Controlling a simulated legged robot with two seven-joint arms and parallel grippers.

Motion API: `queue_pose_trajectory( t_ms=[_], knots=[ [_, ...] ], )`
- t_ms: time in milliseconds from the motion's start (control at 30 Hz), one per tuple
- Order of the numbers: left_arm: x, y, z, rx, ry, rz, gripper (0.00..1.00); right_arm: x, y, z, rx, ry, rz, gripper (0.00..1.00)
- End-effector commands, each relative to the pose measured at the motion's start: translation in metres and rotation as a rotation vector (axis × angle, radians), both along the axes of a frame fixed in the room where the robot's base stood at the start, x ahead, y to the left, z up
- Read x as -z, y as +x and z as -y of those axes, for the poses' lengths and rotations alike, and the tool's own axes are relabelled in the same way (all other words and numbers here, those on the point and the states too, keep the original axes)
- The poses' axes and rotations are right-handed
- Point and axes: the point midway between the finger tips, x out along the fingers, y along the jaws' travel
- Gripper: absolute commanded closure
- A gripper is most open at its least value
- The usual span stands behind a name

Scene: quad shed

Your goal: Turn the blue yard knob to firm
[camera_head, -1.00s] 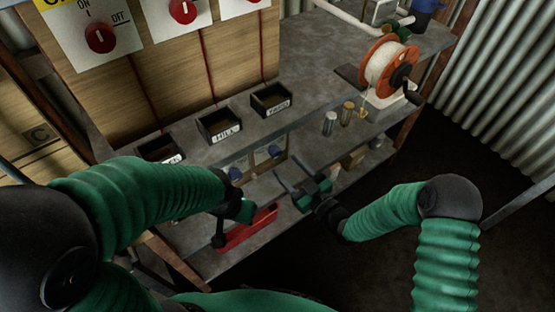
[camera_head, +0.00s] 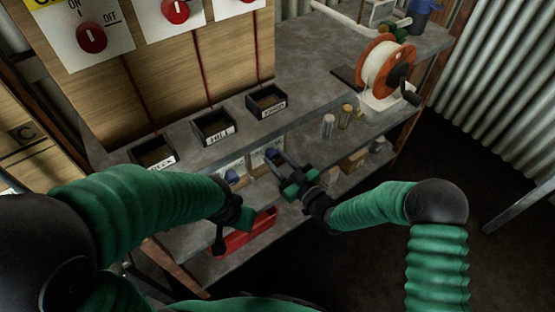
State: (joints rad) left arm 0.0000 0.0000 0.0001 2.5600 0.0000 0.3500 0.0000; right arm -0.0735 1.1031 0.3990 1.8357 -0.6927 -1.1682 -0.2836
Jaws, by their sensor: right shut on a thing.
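Two blue knobs sit on pale plates under the bench top: a left one (camera_head: 232,177) and a right one (camera_head: 272,154). The plates' lettering is too small to read. My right gripper (camera_head: 276,163) reaches in from the right and is shut on the right blue knob, its fingers partly hiding it. I cannot tell which way the knob points. My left gripper (camera_head: 229,225) hangs over the red tray, away from the knobs; its fingers are too dark to tell open or shut.
Three black bins (camera_head: 214,127) stand on the bench top. The red tray (camera_head: 246,234) is on the lower shelf. An orange reel (camera_head: 384,66) is at the right. Small cans (camera_head: 328,125) and a cardboard box (camera_head: 353,160) stand on shelves right of my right gripper.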

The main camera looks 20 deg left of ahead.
Motion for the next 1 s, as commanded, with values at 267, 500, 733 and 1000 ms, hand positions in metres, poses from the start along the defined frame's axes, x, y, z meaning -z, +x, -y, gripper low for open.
queue_pose_trajectory(
  t_ms=[267,500,733,1000],
  knots=[
    [-0.001,0.0,0.0,0.0,0.0,0.0,1.0,0.001,0.0,0.001,0.001,0.005,-0.01,1.0],
    [-0.004,0.0,0.0,0.0,0.0,0.0,1.0,0.0,0.001,0.002,0.003,0.053,-0.074,1.0],
    [-0.01,0.0,0.0,0.0,0.0,0.0,1.0,0.001,0.0,0.002,0.002,0.157,-0.208,1.0],
    [-0.017,0.0,0.0,0.0,0.0,0.0,1.0,0.001,0.001,0.002,0.004,0.315,-0.41,1.0]
  ],
)
